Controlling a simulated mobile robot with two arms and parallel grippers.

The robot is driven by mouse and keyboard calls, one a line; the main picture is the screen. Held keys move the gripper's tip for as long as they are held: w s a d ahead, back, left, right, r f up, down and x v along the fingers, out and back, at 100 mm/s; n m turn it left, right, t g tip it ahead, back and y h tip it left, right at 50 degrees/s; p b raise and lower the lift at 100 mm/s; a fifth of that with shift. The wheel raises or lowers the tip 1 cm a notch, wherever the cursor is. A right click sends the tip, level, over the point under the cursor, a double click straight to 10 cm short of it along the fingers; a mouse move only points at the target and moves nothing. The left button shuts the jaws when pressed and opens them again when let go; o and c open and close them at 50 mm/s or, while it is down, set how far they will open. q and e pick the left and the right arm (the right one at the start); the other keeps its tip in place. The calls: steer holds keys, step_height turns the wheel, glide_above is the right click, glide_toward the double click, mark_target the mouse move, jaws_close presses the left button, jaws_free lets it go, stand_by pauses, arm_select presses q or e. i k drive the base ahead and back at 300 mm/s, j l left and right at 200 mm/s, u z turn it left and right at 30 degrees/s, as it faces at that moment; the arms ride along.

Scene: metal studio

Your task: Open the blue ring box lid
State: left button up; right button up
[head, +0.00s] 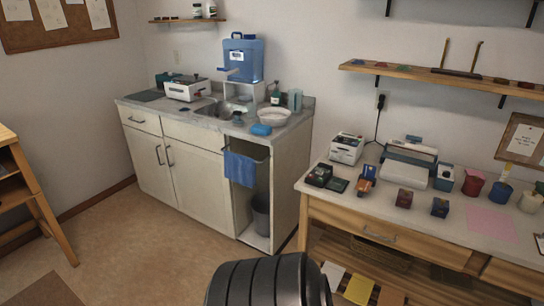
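A small dark blue box (440,208), which looks like the blue ring box, sits on the right-hand workbench (460,228) near its front edge. It looks closed, but it is too small to make out the lid seam. A similar dark red box (404,198) stands to its left. Neither of my grippers is in view.
The bench also holds a white machine (347,148), a larger grey-white device (408,165), a red cup (472,185) and a pink sheet (491,221). A sink cabinet (200,165) stands at the back left. Open floor (150,255) lies in front of it.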

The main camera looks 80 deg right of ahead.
mark_target(442, 206)
steer(key=z, duration=3.85)
steer(key=i+z, duration=0.3)
steer(key=i+j+z, duration=0.3)
steer(key=i, duration=0.15)
steer(key=l, duration=0.1)
